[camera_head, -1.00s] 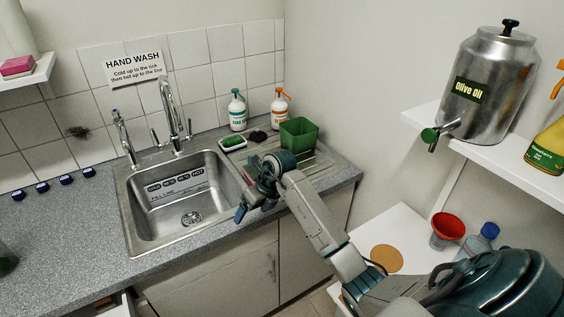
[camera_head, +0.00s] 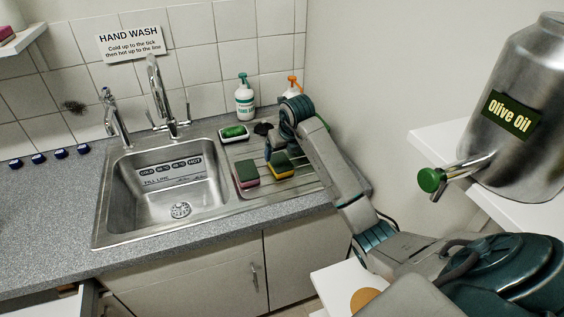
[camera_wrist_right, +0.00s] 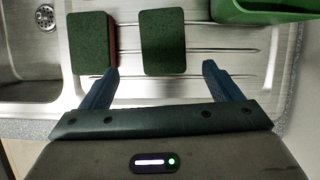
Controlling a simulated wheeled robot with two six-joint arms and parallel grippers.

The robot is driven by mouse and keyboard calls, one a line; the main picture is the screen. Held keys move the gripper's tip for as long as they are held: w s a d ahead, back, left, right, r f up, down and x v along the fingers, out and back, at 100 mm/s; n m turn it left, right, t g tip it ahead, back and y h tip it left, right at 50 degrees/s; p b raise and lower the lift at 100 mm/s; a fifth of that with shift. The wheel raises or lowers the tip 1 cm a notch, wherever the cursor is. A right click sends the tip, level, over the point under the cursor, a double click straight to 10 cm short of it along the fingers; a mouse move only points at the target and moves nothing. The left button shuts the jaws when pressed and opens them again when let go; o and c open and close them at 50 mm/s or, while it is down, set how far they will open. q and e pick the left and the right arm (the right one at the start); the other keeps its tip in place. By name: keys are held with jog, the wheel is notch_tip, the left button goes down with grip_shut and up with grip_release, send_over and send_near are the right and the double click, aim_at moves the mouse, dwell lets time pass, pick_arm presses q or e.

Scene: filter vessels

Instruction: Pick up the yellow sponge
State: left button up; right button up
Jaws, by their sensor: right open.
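The yellow sponge (camera_head: 281,168), with a dark green top and a yellow side, lies on the steel draining board right of the sink. In the right wrist view only the green top of this sponge (camera_wrist_right: 162,42) shows, ahead of and between my fingertips. A second sponge (camera_head: 246,175), green-topped with a pink-red side, lies to its left; it also shows in the right wrist view (camera_wrist_right: 91,43). My right gripper (camera_wrist_right: 160,69) is open and empty above the board. My left gripper is not in view.
A green tub (camera_wrist_right: 262,10) stands at the right of the board, hidden by my arm in the head view. A green scrubber in a white dish (camera_head: 234,132) and a soap bottle (camera_head: 244,98) are behind. The sink (camera_head: 165,190) is left.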

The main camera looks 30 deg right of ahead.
aim_at(281, 162)
jog(key=x, duration=0.3)
jog(key=shift+a+p, duration=0.15)
jog(key=shift+p, duration=0.2)
jog(key=shift+w+f, duration=0.15)
jog(key=shift+f, duration=0.15)
jog(key=p+x, duration=0.1)
jog(key=x, duration=0.1)
jog(key=d+p+x, duration=0.1)
jog(key=x, duration=0.1)
jog(key=shift+w+r+p, duration=0.1)
jog(key=shift+w+p, duration=0.05)
jog(key=shift+p, duration=0.25)
jog(key=shift+w+f, duration=0.2)
jog(key=shift+f, duration=0.3)
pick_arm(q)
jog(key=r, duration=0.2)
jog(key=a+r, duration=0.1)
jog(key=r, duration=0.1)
pick_arm(e)
jog(key=c, duration=1.1)
